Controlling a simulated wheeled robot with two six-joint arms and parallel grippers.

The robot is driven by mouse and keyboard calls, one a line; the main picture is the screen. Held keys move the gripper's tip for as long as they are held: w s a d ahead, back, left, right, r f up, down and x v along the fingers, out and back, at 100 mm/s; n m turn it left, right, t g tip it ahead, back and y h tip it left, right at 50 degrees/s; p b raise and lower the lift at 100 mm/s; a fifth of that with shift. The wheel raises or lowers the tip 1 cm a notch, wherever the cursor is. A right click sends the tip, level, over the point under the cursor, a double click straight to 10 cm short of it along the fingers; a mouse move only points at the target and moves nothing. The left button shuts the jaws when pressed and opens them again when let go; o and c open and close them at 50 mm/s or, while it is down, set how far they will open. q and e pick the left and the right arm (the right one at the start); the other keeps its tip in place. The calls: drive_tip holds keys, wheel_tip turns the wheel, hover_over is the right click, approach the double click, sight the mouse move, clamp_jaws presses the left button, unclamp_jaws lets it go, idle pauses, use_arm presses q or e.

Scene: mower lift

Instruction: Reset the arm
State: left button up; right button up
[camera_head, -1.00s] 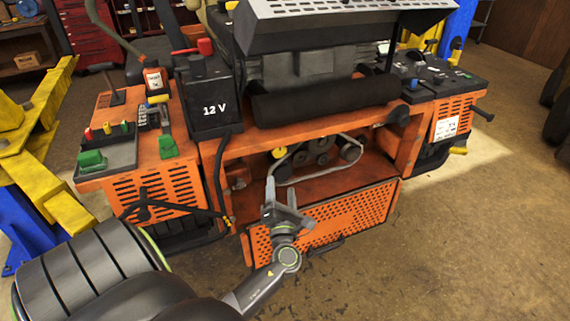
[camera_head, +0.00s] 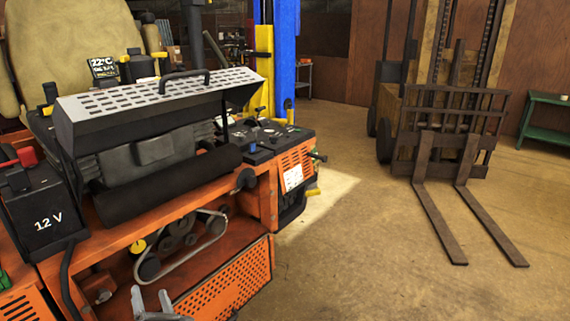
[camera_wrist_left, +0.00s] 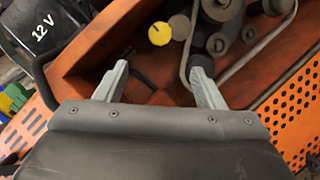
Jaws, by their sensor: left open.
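My left gripper (camera_head: 153,300) is at the bottom edge of the head view, in front of the orange mower's open belt bay. Only its two grey fingers show there; the rest of the arm is cut off. In the left wrist view my left gripper (camera_wrist_left: 160,75) has its fingers spread wide with nothing between them. The fingers point toward the bay with the belt (camera_head: 184,250) and its pulleys. The belt also shows in the left wrist view (camera_wrist_left: 184,62), beyond the right finger.
The mower has a black 12 V battery (camera_head: 43,215), a perforated orange panel (camera_head: 225,283) and a grey vented hood (camera_head: 155,105). A forklift (camera_head: 440,130) with two low forks stands at the right. Open floor (camera_head: 360,250) lies between them. A green bench (camera_head: 545,120) is far right.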

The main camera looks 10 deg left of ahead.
use_arm(q)
drive_tip(key=s+d+f+n+g+h, duration=0.15)
drive_tip(key=s+f+n, duration=0.3)
drive_tip(key=f, duration=0.55)
drive_tip(key=s+f+n+g+h, duration=0.3)
drive_tip(key=f+n, duration=0.2)
drive_tip(key=f, duration=0.6)
drive_tip(key=s+d+f+n+g+h, duration=0.1)
drive_tip(key=s+f+n+g+h, duration=0.25)
drive_tip(key=f, duration=0.65)
drive_tip(key=s+d+f+n+g+h, duration=0.1)
drive_tip(key=s+d+f+n, duration=0.2)
drive_tip(key=s+f+n, duration=0.2)
drive_tip(key=s+d+f+n+g+h, duration=0.2)
drive_tip(key=s+f+n, duration=0.4)
drive_tip(key=s+n, duration=0.4)
drive_tip(key=s+d+f+n+g+h, duration=0.2)
drive_tip(key=s+d+f+n, duration=0.3)
drive_tip(key=s, duration=0.9)
drive_tip(key=n, duration=0.3)
drive_tip(key=shift+s+f+n, duration=0.3)
drive_tip(key=shift+s+d, duration=0.1)
drive_tip(key=shift+s, duration=0.05)
drive_tip(key=shift+c, duration=0.4)
